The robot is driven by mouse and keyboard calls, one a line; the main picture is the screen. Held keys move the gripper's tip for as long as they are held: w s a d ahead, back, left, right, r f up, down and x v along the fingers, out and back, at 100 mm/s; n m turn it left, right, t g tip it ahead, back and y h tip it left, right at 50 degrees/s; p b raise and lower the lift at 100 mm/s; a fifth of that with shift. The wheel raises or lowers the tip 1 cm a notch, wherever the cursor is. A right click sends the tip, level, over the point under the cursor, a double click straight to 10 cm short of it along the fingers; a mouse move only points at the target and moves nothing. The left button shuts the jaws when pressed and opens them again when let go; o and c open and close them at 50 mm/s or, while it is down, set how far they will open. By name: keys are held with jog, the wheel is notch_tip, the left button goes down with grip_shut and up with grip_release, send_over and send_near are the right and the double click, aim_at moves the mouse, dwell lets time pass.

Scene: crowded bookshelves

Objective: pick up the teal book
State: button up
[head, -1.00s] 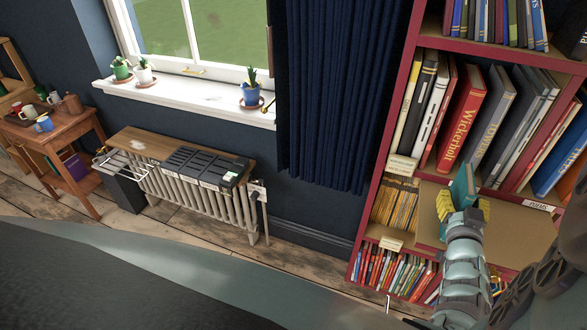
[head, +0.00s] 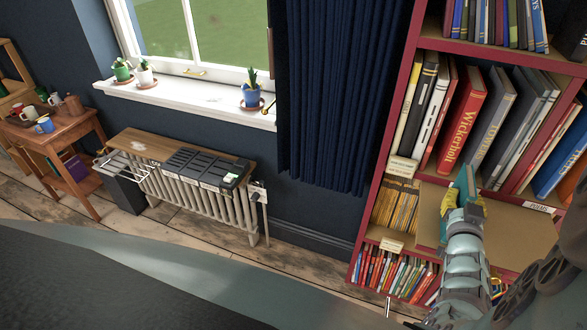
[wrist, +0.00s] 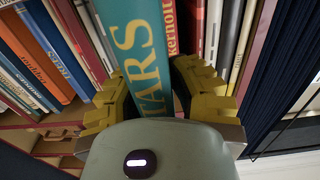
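The lower part of the book is hidden by my gripper.
The red bookcase (head: 388,150) holds a row of large books above, including a red one (head: 462,118). Thin yellow books (head: 397,208) stand to the left. The shelf board (head: 520,235) right of my gripper is bare. A dark blue curtain (head: 325,100) hangs left of the bookcase.

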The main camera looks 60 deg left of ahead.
aim_at(469, 185)
grip_shut()
jog(key=shift+r, duration=0.2)
jog(key=shift+r+p, duration=0.6)
jog(key=shift+p, duration=0.2)
jog(key=r+p, duration=0.2)
jog(key=p, duration=0.1)
jog(key=shift+s+a+r, duration=0.1)
jog(key=shift+s+r, duration=0.2)
jog(key=shift+s, duration=0.05)
jog(key=s+p, duration=0.2)
jog(key=s, duration=1.3)
jog(key=shift+s+a+r, duration=0.25)
jog(key=shift+r, duration=0.2)
jog(key=shift+w, duration=0.2)
